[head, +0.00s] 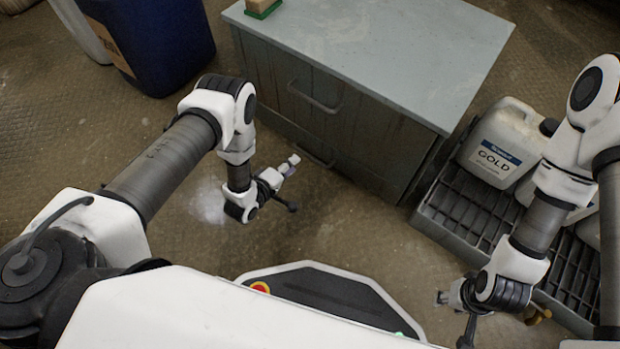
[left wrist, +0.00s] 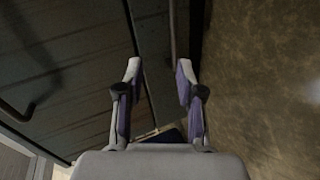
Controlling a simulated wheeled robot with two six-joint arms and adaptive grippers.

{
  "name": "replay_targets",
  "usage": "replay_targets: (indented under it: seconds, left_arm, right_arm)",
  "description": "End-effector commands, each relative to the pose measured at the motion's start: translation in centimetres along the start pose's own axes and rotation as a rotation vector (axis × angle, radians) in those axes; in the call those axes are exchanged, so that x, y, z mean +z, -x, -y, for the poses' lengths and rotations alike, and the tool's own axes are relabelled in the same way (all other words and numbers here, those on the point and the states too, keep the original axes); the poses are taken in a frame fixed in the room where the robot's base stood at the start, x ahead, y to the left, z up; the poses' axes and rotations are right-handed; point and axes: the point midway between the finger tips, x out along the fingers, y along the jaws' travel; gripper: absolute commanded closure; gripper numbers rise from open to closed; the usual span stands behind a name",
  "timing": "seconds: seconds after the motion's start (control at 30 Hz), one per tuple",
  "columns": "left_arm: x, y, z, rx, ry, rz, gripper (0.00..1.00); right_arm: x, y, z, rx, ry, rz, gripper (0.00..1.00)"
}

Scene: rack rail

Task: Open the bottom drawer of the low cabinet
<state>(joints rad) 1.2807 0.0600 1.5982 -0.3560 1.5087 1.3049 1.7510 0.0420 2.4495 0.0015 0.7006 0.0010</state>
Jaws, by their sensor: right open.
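The low grey-green cabinet (head: 370,45) stands ahead with its drawer fronts facing me. An upper handle (head: 315,100) and a bottom drawer handle (head: 318,157) show on its front, and the drawers look shut. My left gripper (head: 291,183) is low in front of the cabinet, close to the bottom handle. In the left wrist view its fingers (left wrist: 158,68) are apart and empty; the bottom handle (left wrist: 172,30) lies beyond the tips, and the upper handle (left wrist: 18,112) is at the left. My right gripper (head: 453,319) is open and empty, low at the right.
A grey crate or rack (head: 462,222) with a white jug (head: 500,142) labelled GOLD stands right of the cabinet. A dark blue bin (head: 155,45) stands at the upper left. A small block on a green base (head: 262,8) is on the cabinet top. Floor before the cabinet is clear.

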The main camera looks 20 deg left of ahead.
Motion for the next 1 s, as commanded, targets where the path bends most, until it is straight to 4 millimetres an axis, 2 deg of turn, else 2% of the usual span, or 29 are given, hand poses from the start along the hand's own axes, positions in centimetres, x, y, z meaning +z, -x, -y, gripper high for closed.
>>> replay_targets:
  seconds: [0.03, 0.1, 0.33, 0.63, 0.77, 0.97, 1.0]
  left_arm:
    - [0.5, -1.9, 3.2, 0.055, 0.047, 0.001, 0.63]
    - [0.7, -2.7, 3.9, 0.114, 0.106, 0.007, 0.63]
    - [0.8, -4.6, 3.5, 0.168, 0.157, 0.018, 0.63]
    - [0.8, -9.9, 2.7, 0.165, 0.155, 0.017, 0.63]
    - [0.7, -10.7, 2.3, 0.162, 0.156, 0.017, 0.63]
    - [0.7, -10.7, 2.2, 0.161, 0.156, 0.017, 0.63]
    - [0.7, -10.6, 2.2, 0.161, 0.156, 0.017, 0.77]
  right_arm:
    - [0.0, -3.9, 0.0, 0.000, 0.000, -0.001, 0.59]
    - [0.0, -5.0, 0.0, 0.000, -0.001, -0.001, 0.59]
    - [-0.1, -6.2, -0.1, 0.000, -0.002, -0.003, 0.59]
    - [-0.2, -9.2, -0.1, 0.001, -0.009, -0.007, 0.59]
    - [-0.3, -9.4, -0.2, 0.001, -0.010, -0.008, 0.59]
    - [-0.3, -9.2, -0.2, 0.001, -0.010, -0.008, 0.59]
    - [-0.3, -9.2, -0.2, 0.001, -0.010, -0.008, 0.59]
